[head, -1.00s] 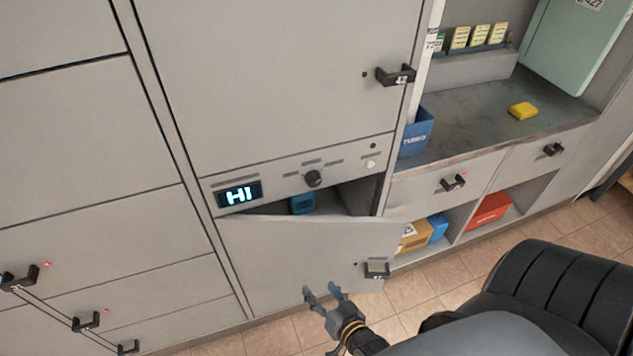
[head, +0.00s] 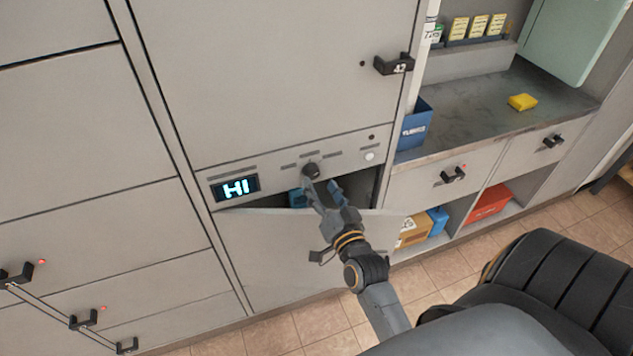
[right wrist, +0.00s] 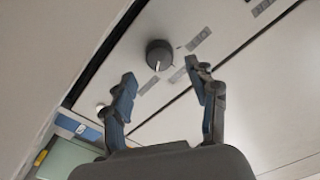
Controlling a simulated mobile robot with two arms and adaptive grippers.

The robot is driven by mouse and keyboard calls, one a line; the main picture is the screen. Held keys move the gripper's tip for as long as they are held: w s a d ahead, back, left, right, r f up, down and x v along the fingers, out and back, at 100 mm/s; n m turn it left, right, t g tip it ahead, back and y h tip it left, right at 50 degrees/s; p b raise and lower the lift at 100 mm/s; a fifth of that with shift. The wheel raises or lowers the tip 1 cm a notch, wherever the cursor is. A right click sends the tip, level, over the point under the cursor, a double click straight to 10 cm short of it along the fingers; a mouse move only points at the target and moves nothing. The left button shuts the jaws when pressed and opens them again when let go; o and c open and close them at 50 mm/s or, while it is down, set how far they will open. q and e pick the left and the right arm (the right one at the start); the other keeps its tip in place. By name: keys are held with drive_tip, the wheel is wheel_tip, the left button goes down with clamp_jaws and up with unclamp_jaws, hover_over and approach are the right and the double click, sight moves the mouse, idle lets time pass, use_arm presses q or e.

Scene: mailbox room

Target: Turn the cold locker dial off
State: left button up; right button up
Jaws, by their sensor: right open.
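The dark round dial (head: 311,171) sits on the grey control panel above the half-open locker door (head: 290,250). A display (head: 236,188) left of it reads "HI" in lit blue letters. In the right wrist view the dial (right wrist: 159,54) shows a white pointer line, with small labels around it. My right gripper (head: 322,188) is open and empty just below the dial in the head view. In the right wrist view its two fingers (right wrist: 160,88) are spread apart, with the dial beyond and between them. I cannot tell any contact. My left gripper is not in view.
The locker door juts out under the panel, close to my right arm. A blue item (head: 297,198) shows inside the opening. A locker handle (head: 394,64) sticks out above. To the right are a counter with a yellow block (head: 522,102) and a blue bin (head: 415,128).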

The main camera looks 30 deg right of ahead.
sight(314, 174)
drive_tip(key=shift+b+x, duration=0.35)
drive_tip(key=shift+x, duration=1.45)
drive_tip(key=c, duration=1.1)
